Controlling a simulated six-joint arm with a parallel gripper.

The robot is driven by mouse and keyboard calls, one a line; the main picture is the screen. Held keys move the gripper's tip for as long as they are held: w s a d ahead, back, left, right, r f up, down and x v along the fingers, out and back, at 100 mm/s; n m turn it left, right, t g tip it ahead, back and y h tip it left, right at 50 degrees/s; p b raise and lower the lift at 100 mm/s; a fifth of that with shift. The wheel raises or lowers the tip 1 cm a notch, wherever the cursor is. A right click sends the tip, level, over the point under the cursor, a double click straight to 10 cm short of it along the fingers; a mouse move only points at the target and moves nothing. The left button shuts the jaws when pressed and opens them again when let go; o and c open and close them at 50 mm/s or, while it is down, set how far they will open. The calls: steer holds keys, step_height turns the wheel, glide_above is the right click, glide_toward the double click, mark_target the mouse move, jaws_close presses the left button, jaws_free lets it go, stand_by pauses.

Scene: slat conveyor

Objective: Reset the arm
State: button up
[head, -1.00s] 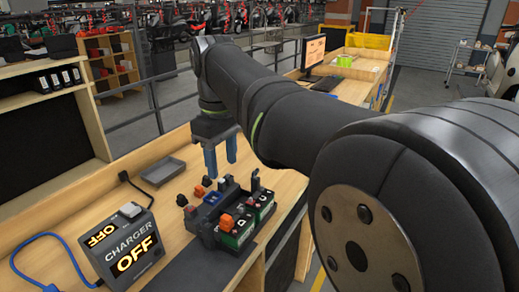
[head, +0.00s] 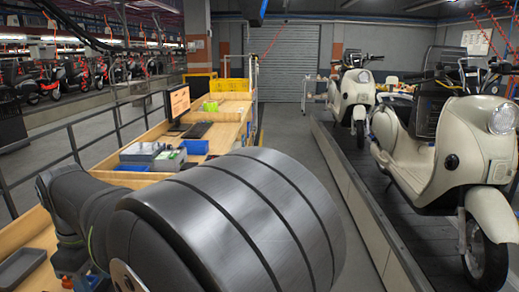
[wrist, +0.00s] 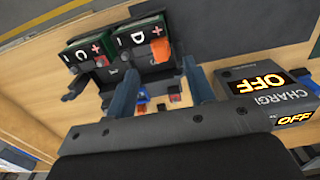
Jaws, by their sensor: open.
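My gripper (wrist: 160,68) shows in the wrist view with its two blue fingers spread and nothing between them. It is over the wooden bench, beside two green and black battery packs marked C (wrist: 97,54) and D (wrist: 140,42). An orange connector (wrist: 159,48) is on the D pack. The charger (wrist: 270,92) is to the right of the fingers and reads OFF. In the head view my arm fills the lower left and middle, and hides most of the bench around the gripper.
A farther bench holds a monitor (head: 178,103) and a yellow crate (head: 229,84). Cream scooters (head: 458,160) stand on the slat conveyor at right. A floor aisle (head: 335,165) between is clear.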

step_height(320, 180, down, 7)
steer(key=shift+f, duration=0.2)
steer(key=shift+r, duration=0.1)
step_height(320, 180, up, 17)
step_height(320, 180, down, 17)
steer(key=shift+r, duration=0.1)
steer(key=shift+a+r, duration=0.1)
steer(key=shift+r, duration=0.2)
step_height(320, 180, up, 5)
steer(key=shift+r, duration=0.1)
steer(key=shift+w+a+r, duration=0.1)
steer(key=shift+a+r, duration=0.05)
steer(key=shift+r, duration=0.2)
steer(key=w+a+f, duration=0.3)
steer(key=w+a, duration=0.2)
steer(key=a, duration=0.4)
